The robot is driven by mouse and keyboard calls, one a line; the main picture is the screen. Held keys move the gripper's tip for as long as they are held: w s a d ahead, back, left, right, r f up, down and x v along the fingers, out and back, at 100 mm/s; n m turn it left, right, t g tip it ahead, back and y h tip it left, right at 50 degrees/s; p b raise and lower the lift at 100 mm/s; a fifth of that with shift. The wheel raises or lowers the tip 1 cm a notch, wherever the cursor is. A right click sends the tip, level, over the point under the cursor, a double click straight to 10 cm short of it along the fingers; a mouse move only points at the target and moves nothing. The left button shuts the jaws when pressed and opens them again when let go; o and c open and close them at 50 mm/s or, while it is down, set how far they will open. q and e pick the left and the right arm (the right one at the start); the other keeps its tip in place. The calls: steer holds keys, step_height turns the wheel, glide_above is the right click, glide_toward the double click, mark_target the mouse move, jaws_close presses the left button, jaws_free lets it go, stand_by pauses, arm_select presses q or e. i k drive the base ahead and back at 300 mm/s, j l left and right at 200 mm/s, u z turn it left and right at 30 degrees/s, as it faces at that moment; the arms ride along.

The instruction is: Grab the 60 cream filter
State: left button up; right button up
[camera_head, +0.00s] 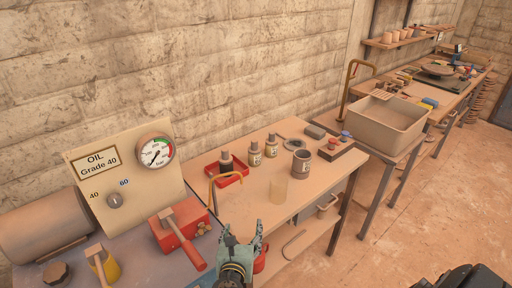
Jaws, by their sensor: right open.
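My left gripper is not in view.
A red press with a lever (183,240) and an oil gauge panel (125,165) are at left.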

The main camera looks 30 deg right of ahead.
mark_target(254, 150)
steer(key=i+l, duration=0.9)
steer(key=l, duration=0.15)
